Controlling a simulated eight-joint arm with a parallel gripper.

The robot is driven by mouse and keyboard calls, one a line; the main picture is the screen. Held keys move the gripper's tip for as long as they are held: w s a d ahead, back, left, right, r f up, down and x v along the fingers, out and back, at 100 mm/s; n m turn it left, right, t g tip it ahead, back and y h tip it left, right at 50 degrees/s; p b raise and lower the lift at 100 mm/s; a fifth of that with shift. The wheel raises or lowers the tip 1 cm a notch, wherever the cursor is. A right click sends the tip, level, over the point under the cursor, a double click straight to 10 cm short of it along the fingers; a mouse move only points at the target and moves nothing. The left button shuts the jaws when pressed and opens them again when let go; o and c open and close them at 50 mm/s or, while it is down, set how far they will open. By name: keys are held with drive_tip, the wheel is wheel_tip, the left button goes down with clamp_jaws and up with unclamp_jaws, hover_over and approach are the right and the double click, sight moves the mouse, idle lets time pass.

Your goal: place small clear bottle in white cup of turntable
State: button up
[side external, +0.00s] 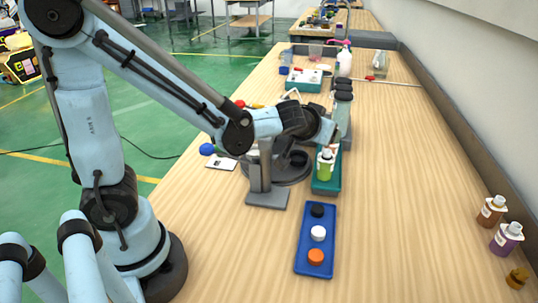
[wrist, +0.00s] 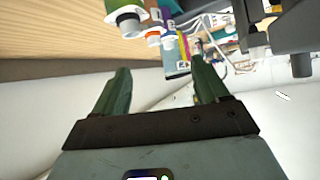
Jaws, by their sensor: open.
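My gripper (wrist: 160,65) is open in the wrist view, with nothing between its two green fingers. In the side external view my wrist hangs over the teal tray (side external: 327,186) and hides part of it. A green bottle (side external: 325,166) with a white top stands at the near end of this tray. In the wrist view, bottles including a green one (wrist: 118,10) appear inverted beyond the fingertips. I cannot pick out the small clear bottle among them. The dark round turntable (side external: 292,172) lies left of the tray, partly behind my arm and a grey stand; its white cup cannot be made out.
A blue tray (side external: 315,262) with black, white and orange caps lies in front. The grey stand (side external: 266,195) rises beside the turntable. Brown (side external: 491,211) and purple (side external: 507,238) bottles stand at the right edge. The table's middle right is clear.

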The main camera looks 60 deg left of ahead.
drive_tip(key=w+a+g, duration=0.1)
drive_tip(key=w, duration=0.1)
drive_tip(key=w+a+g, duration=0.1)
drive_tip(key=w+g, duration=0.1)
drive_tip(key=w+a+m+g+h, duration=0.1)
drive_tip(key=w+g, duration=0.1)
drive_tip(key=shift+w+r, duration=0.1)
drive_tip(key=shift+w, duration=0.3)
drive_tip(key=r+m+g+h, duration=0.1)
drive_tip(key=g, duration=0.1)
drive_tip(key=w+a+r+m+g+h, duration=0.1)
drive_tip(key=shift+w+g+h, duration=0.3)
drive_tip(key=shift+g+h, duration=0.1)
drive_tip(key=shift+s+d+r+m+g+h, duration=0.1)
drive_tip(key=shift+s+r+m+g+h, duration=0.1)
drive_tip(key=shift+r+m+g+h, duration=0.5)
wheel_tip(320, 180, down, 7)
drive_tip(key=shift+r, duration=0.2)
drive_tip(key=shift+w+d+f, duration=0.1)
drive_tip(key=shift+f, duration=1.25)
drive_tip(key=shift+w+d+f, duration=0.1)
drive_tip(key=shift+f, duration=1.2)
drive_tip(key=c, duration=1.2)
drive_tip(key=shift+r, duration=0.1)
drive_tip(key=shift+c, duration=0.2)
